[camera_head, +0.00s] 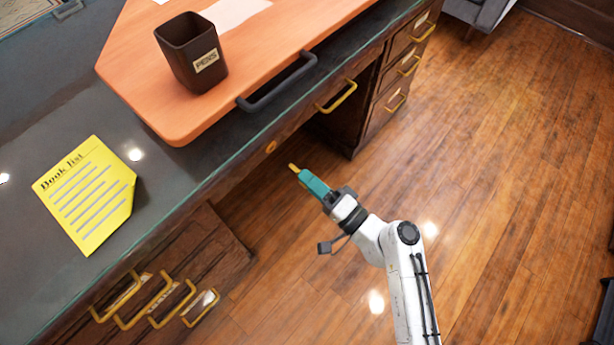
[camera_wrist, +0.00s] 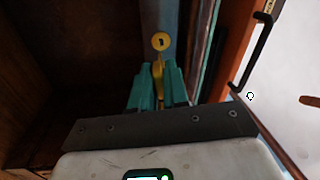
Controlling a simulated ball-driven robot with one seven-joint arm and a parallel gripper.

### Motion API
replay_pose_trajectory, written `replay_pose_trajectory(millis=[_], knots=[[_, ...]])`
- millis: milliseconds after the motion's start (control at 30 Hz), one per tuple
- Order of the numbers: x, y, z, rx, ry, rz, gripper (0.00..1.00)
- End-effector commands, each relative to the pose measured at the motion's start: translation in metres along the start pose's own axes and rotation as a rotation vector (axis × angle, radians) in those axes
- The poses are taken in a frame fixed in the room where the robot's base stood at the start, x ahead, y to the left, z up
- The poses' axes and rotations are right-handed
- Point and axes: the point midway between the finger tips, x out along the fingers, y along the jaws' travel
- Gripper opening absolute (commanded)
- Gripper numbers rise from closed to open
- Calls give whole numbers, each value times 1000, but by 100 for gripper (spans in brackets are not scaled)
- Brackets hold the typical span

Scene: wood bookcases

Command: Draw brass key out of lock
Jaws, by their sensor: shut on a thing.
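My gripper (camera_head: 308,178) has teal fingers and is shut on the brass key (camera_head: 293,167), whose end sticks out past the fingertips toward the desk. In the wrist view the key (camera_wrist: 159,72) is between the two teal fingers of my gripper (camera_wrist: 158,88), which hide part of it. The round brass lock (camera_head: 271,146) is on the desk's front edge. In the head view a gap shows between lock and key. In the wrist view the lock (camera_wrist: 160,42) shows a dark keyhole just beyond the key.
The desk (camera_head: 180,170) carries an orange board (camera_head: 130,70) with a dark handle, a dark pen cup (camera_head: 185,60) and a yellow book list (camera_head: 85,195). Drawers with brass handles (camera_head: 338,97) flank the lock. The wooden floor (camera_head: 490,150) at right is mostly clear.

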Motion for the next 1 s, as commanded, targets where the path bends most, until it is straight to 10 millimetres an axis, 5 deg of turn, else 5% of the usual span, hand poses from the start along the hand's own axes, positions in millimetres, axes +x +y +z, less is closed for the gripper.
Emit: replay_pose_trajectory(millis=[1000], knots=[[-34, 0, 0, 0, 0, 0, 0]])
